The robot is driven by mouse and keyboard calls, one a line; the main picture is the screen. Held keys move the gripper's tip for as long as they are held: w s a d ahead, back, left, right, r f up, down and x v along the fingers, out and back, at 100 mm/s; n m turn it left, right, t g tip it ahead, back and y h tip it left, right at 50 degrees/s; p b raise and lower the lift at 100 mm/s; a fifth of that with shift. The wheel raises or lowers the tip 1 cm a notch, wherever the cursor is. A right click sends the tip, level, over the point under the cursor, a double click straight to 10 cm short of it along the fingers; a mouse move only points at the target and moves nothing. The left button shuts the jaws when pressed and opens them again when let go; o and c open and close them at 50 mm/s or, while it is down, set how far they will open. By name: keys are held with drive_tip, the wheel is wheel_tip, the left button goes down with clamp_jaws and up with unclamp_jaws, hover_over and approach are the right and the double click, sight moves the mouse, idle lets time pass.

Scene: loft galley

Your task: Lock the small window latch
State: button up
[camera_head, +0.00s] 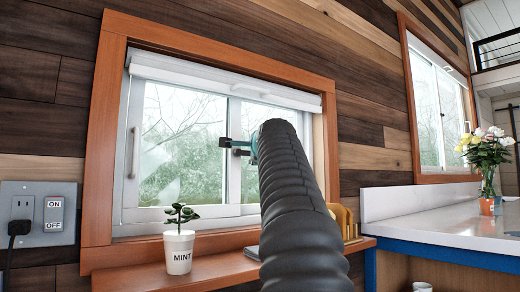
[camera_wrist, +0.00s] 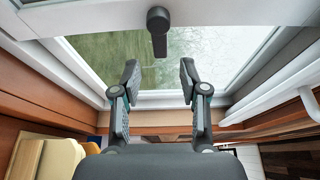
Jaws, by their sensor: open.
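The small window latch (camera_wrist: 158,32) is a dark rounded knob with a short lever, set on the white window frame at the top of the wrist view. In that view my gripper (camera_wrist: 158,72) is open, with its two grey pads well apart and nothing between them. The lever lies just beyond the fingertips, in line with the gap, apart from both pads. In the head view my gripper (camera_head: 229,147) is in front of the middle of the sliding window (camera_head: 182,140). My dark arm hides part of the window, and I cannot clearly separate the latch there.
A white MINT pot (camera_head: 179,252) with a small plant stands on the wooden sill (camera_head: 215,272), left of my arm. Yellowish upright items (camera_head: 345,222) stand right of it. A switch plate (camera_head: 54,213) is at left; a flower vase (camera_head: 487,190) stands on the right counter.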

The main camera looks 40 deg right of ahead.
drive_tip(key=v, duration=0.8)
drive_tip(key=shift+s, duration=0.2)
drive_tip(key=shift+a, duration=0.1)
